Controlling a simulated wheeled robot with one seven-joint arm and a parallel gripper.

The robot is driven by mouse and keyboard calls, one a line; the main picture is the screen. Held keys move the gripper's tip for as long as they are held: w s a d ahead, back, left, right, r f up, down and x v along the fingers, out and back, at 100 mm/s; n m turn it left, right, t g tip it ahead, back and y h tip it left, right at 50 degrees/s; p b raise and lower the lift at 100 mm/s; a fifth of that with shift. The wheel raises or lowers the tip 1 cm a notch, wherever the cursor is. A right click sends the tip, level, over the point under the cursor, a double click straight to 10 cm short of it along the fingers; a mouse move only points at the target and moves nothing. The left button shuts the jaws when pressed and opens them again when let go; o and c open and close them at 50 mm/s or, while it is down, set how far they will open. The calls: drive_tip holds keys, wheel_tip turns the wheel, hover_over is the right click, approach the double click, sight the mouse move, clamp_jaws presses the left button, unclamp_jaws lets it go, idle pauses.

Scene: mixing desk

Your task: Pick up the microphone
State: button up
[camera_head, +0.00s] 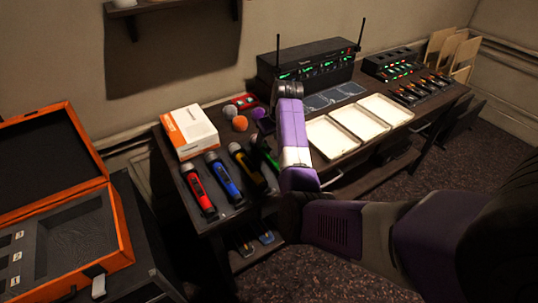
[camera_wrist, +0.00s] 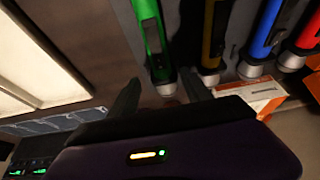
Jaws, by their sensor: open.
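Several microphones lie in a row on the desk: a red one (camera_head: 199,191), a blue one (camera_head: 225,180), a yellow one (camera_head: 248,169) and a green one (camera_head: 264,151), which my arm partly hides. The wrist view shows the green microphone (camera_wrist: 151,38) closest, with the yellow (camera_wrist: 213,38), blue (camera_wrist: 263,35) and red (camera_wrist: 308,37) ones to its right. My gripper (camera_wrist: 161,92) is open and empty. Its fingers lie on either side of the green microphone's head end, as seen in the wrist view; contact cannot be told. The head view does not clearly show the fingers.
A white and orange box (camera_head: 189,132) stands behind the microphones. Foam balls, including an orange one (camera_head: 231,112), lie near it. White trays (camera_head: 358,121) are right of my arm, with a black receiver (camera_head: 305,65) behind. An open orange case (camera_head: 117,225) is at left.

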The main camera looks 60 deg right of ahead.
sight(266, 147)
drive_tip(key=shift+s+a+p+x, duration=0.15)
drive_tip(key=shift+p+x, duration=0.1)
drive_tip(key=shift+x, duration=1.3)
drive_tip(key=shift+s+a+p+x, duration=0.1)
drive_tip(key=shift+a+p+x, duration=0.1)
drive_tip(key=shift+x, duration=1.35)
drive_tip(key=shift+f, duration=0.1)
drive_tip(key=shift+c, duration=0.5)
clamp_jaws()
